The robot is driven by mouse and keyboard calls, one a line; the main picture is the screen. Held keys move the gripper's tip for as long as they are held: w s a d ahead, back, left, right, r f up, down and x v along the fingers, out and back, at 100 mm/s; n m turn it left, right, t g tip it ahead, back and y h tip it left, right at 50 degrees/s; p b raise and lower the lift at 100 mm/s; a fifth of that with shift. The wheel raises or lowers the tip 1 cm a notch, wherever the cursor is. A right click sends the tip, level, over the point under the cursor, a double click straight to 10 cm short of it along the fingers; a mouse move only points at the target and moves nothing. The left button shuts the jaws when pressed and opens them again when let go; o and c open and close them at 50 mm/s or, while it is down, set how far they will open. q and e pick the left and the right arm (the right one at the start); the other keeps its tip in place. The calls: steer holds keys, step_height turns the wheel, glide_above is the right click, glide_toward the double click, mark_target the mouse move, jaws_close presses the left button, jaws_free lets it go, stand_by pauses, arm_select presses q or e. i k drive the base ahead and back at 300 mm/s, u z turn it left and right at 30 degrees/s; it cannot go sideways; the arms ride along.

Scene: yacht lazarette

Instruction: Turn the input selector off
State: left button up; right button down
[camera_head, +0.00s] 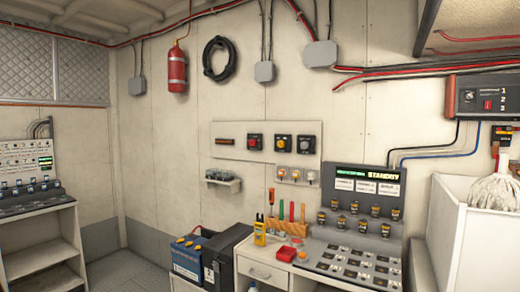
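No control in the camera_head view carries a label I can read as the input selector. A dark box (483,98) on the right wall has a round knob, a small red element and the marks 1, 2, 3. The console below has a screen (368,180) reading STANDBY, and several yellow-and-black knobs (355,207). The switch positions are too small to tell. Neither of my grippers shows.
A white bin (462,235) with a mop (496,185) stands at the right. Floor shows at the left centre.

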mark_target(304, 145)
steer(key=u, duration=0.6)
steer(key=i, duration=1.3)
steer(key=z, duration=0.3)
